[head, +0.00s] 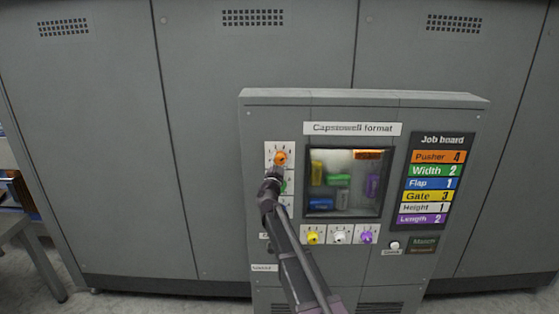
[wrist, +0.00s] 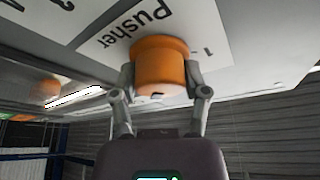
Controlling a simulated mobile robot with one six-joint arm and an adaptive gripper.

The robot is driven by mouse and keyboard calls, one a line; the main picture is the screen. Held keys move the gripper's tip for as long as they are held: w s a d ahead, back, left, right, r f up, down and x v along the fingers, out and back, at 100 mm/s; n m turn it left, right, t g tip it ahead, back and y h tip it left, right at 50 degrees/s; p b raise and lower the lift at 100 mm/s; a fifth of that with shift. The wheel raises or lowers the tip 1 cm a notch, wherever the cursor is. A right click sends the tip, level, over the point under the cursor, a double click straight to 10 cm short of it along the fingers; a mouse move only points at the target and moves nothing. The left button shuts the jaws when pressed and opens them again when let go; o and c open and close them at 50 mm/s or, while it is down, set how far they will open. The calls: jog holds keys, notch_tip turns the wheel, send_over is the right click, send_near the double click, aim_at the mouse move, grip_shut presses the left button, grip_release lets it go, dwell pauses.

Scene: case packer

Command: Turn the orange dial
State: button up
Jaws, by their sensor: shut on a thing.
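The orange dial (head: 280,158) is at the top of the dial column on the left of the panel, on a white plate. In the wrist view the orange dial (wrist: 160,66) sits on a plate marked "Pusher". My gripper (wrist: 161,80) has one finger on each side of the dial and is shut on it. In the head view my gripper (head: 272,176) reaches up from below and hides part of the column, including most of the green dial (head: 284,187). The job board (head: 438,180) shows Pusher 4 in orange. The dial's exact setting is not clear.
The window (head: 345,182) right of the dials shows coloured blocks inside. Yellow (head: 313,237), white (head: 339,237) and purple (head: 366,236) dials sit below it. A white button (head: 394,245) is at lower right. Tall grey cabinets (head: 200,130) stand behind.

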jog(key=shift+w+a+r+m+g+h, duration=0.15)
jog(key=shift+m+g+h, duration=0.1)
jog(key=shift+m, duration=0.25)
jog(key=shift+w+d+f+m+g+h, duration=0.15)
jog(key=shift+m+h, duration=0.1)
jog(key=shift+m, duration=0.25)
jog(key=shift+a+r, duration=0.1)
jog(key=o, duration=0.9)
jog(key=shift+o, duration=1.3)
jog(key=shift+s, duration=0.15)
jog(key=shift+n, duration=0.3)
